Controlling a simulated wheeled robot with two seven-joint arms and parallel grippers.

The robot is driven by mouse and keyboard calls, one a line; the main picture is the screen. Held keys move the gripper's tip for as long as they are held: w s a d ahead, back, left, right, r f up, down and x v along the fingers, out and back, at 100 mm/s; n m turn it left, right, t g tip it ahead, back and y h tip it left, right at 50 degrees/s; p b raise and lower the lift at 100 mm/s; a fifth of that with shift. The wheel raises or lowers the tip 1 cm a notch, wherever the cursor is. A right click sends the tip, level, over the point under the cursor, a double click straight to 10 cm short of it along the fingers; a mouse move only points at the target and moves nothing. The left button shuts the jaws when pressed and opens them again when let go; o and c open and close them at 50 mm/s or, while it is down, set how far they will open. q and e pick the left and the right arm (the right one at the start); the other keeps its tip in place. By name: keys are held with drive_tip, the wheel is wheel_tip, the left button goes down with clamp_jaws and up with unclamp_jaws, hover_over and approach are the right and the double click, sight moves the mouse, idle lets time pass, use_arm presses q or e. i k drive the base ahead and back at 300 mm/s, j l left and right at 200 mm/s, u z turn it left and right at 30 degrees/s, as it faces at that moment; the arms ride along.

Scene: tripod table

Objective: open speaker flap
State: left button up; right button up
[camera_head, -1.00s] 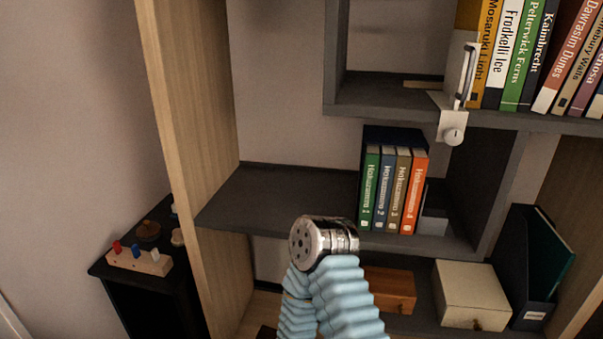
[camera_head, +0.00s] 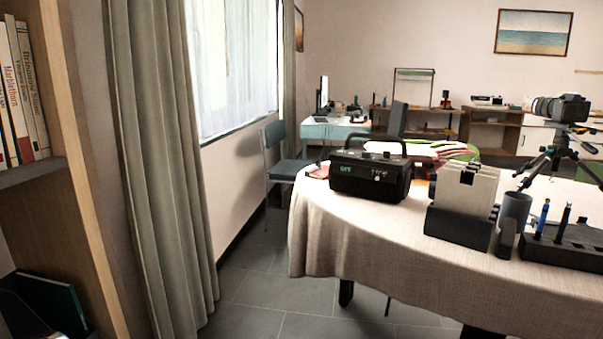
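A black boxy device with a carrying handle and a small green display (camera_head: 370,175) stands on the near left part of the cloth-covered table (camera_head: 390,233). It looks like a radio or speaker. Its front faces me at an angle, and I cannot make out a flap on it. Neither of my grippers shows in the head view.
On the same table stand a file holder (camera_head: 463,205), a grey cup (camera_head: 515,210), a pen stand (camera_head: 565,243) and a camera on a tripod (camera_head: 560,112). A chair (camera_head: 280,150) stands behind. A bookshelf (camera_head: 75,180) and curtain (camera_head: 160,150) flank the left. Grey floor (camera_head: 265,300) is free before the table.

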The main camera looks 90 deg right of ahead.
sight(386, 156)
drive_tip(key=z, duration=3.5)
drive_tip(key=j+z, duration=0.1)
drive_tip(key=z, duration=0.35)
drive_tip(key=i+j+z, duration=0.1)
drive_tip(key=z, duration=0.4)
drive_tip(key=j+z, duration=0.25)
drive_tip(key=z, duration=0.2)
drive_tip(key=j+z, duration=0.15)
drive_tip(key=z, duration=0.3)
